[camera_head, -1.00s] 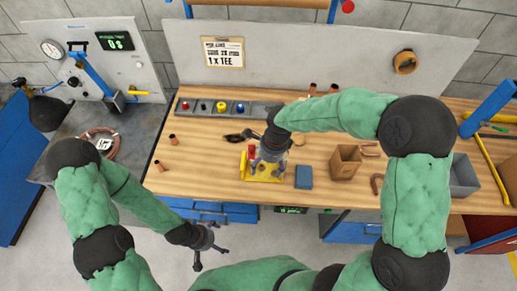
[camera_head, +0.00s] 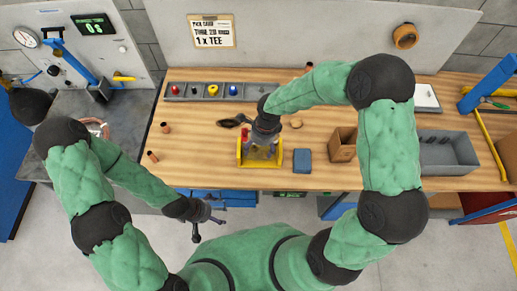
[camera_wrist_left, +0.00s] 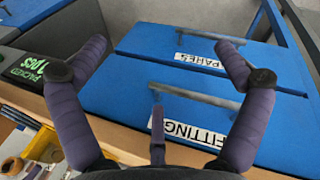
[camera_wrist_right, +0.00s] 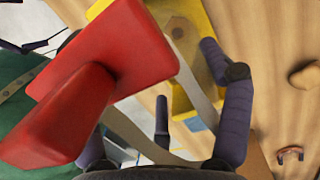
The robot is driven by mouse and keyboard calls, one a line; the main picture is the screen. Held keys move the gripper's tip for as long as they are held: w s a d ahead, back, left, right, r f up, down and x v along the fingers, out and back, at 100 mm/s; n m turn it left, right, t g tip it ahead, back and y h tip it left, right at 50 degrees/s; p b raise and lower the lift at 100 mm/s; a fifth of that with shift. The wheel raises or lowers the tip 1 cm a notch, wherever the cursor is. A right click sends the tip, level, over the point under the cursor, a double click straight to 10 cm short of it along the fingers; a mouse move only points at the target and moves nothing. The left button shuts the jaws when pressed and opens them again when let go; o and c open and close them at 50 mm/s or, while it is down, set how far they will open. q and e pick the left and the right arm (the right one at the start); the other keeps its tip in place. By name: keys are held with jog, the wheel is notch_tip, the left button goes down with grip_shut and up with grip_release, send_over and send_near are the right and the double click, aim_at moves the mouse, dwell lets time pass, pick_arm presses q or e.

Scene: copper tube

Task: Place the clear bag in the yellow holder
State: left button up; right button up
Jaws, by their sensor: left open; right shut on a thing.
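The yellow holder (camera_head: 241,160) stands at the table's front edge, a red part (camera_head: 244,133) at its left. In the right wrist view the yellow holder (camera_wrist_right: 191,95) lies beyond the fingers and the large red part (camera_wrist_right: 95,85) fills the left foreground. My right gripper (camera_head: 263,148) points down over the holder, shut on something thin. A pale, see-through patch (camera_wrist_right: 135,150) between its fingers looks like the clear bag; its outline is mostly hidden. My left gripper (camera_head: 206,220) is open and empty in front of the table; its fingers (camera_wrist_left: 155,70) are spread above blue drawers.
A blue block (camera_head: 302,161) and brown box (camera_head: 343,145) stand right of the holder. A grey bin (camera_head: 447,153) is farther right. A parts strip (camera_head: 240,92) lies behind, with a dark tool (camera_head: 232,122) before it. Copper pieces (camera_head: 165,128) lie left; the left tabletop is mostly clear.

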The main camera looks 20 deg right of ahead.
notch_tip(320, 180, down, 2)
jog(key=shift+w+f, duration=0.1)
jog(key=o, duration=1.1)
jog(key=r, duration=0.4)
jog(key=d+r, duration=0.1)
jog(key=r, duration=0.7)
jog(key=shift+s+d+p, duration=0.2)
jog(key=shift+d+p, duration=0.1)
jog(key=shift+d, duration=0.1)
